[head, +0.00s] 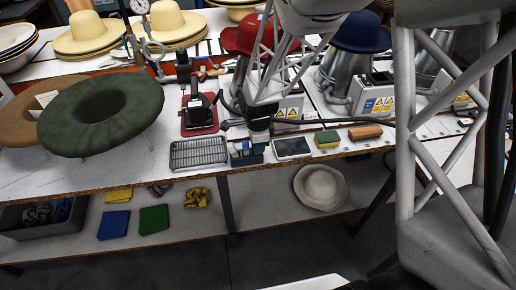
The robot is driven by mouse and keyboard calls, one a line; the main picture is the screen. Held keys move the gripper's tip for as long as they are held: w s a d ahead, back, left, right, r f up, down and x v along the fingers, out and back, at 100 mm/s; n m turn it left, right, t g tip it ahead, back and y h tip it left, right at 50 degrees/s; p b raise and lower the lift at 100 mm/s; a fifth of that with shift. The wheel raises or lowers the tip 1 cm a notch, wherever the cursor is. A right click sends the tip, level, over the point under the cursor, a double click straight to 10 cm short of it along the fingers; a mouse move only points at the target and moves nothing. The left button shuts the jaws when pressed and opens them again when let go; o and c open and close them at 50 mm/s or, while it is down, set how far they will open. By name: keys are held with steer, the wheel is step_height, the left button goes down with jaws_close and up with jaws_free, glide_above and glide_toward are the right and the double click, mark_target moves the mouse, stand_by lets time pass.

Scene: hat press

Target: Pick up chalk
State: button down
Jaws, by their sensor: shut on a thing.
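My gripper (258,136) is at the front middle of the table, pointing down just above a small dark blue box (246,158). It is shut on a small pale piece that looks like the chalk, mostly hidden by the fingers. The box holds a few small pale and blue pieces, too small to tell apart. The gripper and arm hide part of the box's back.
A grey wire rack (198,153) lies left of the box. A tablet (292,148), a green and yellow sponge (327,139) and a brown block (365,132) lie to the right. A green felt hat (101,116) is at left. Metal hat presses stand behind.

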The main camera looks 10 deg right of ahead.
steer(key=shift+r, duration=5.05)
steer(key=shift+w, duration=0.1)
